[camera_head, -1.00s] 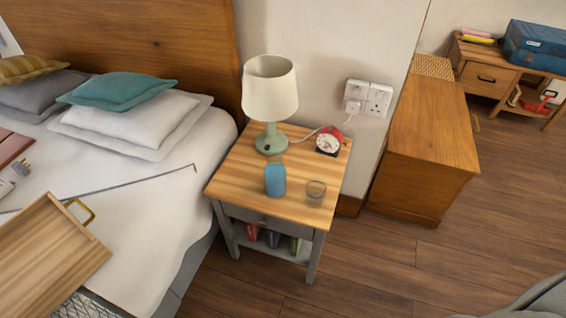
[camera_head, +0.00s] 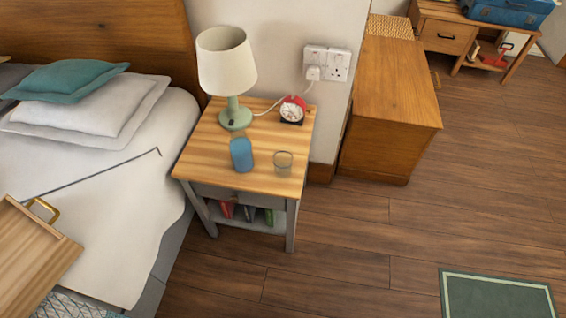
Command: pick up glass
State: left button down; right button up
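A small clear glass (camera_head: 284,162) stands upright on the wooden top of the nightstand (camera_head: 205,165), near its front right corner. Neither of my grippers shows in this view.
A lamp (camera_head: 227,65) and a red alarm clock (camera_head: 292,110) stand at the nightstand's back. The bed (camera_head: 110,200) with a wooden tray (camera_head: 30,262) is on the left. A wooden cabinet (camera_head: 392,110) is on the right. Open floor (camera_head: 350,250) lies in front, with a green mat (camera_head: 495,298).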

aim_at(282, 157)
jog(key=i+l+u, duration=0.15)
jog(key=l+u, duration=0.3)
jog(key=i+l+u, duration=0.15)
jog(key=l+u, duration=0.75)
